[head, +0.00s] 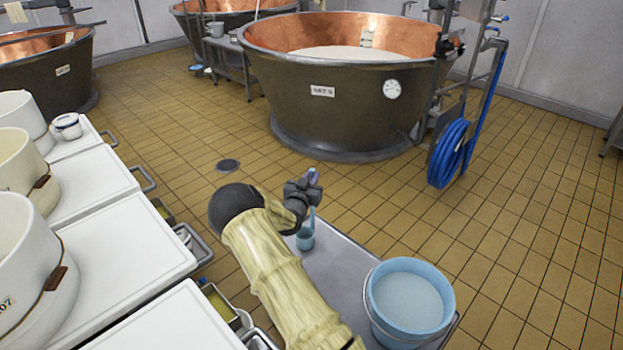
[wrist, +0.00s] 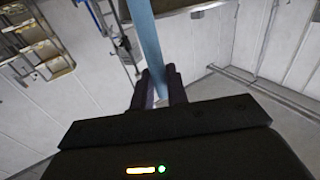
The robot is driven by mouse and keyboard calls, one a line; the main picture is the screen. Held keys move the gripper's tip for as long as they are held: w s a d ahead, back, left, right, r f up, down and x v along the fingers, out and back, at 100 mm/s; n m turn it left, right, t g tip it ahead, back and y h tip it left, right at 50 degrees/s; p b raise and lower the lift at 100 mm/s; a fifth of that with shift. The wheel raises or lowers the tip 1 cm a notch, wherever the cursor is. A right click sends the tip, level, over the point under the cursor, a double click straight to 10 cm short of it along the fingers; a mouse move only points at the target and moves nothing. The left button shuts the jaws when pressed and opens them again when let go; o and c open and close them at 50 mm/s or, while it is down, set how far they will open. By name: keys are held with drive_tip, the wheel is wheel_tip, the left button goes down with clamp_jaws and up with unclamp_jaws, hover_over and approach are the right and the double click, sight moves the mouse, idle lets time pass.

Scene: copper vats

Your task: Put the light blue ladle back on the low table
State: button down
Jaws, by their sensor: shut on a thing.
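The light blue ladle (head: 305,238) hangs upright with its cup down, over or at the far end of the low grey table (head: 335,285). I cannot tell whether its cup touches the table top. My gripper (head: 314,180) is shut on the upper part of the ladle's handle. In the wrist view the blue handle (wrist: 148,50) runs up from between the two dark fingers (wrist: 159,88). The ladle's cup is out of sight in the wrist view.
A light blue bucket (head: 411,300) of whitish liquid stands on the table's near right part. White-topped carts with tubs (head: 95,260) stand at left. A copper vat (head: 340,115) and a blue hose (head: 450,155) are beyond. Tiled floor at right is clear.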

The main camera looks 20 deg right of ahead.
drive_tip(key=shift+d, duration=0.1)
drive_tip(key=shift+w+f, duration=0.15)
drive_tip(key=c, duration=1.4)
unclamp_jaws()
drive_tip(key=shift+a, duration=0.35)
drive_tip(key=shift+s+d, duration=0.2)
drive_tip(key=shift+d, duration=0.2)
drive_tip(key=v, duration=1.2)
drive_tip(key=shift+a+r, duration=0.15)
drive_tip(key=shift+r, duration=0.15)
drive_tip(key=shift+w, duration=0.1)
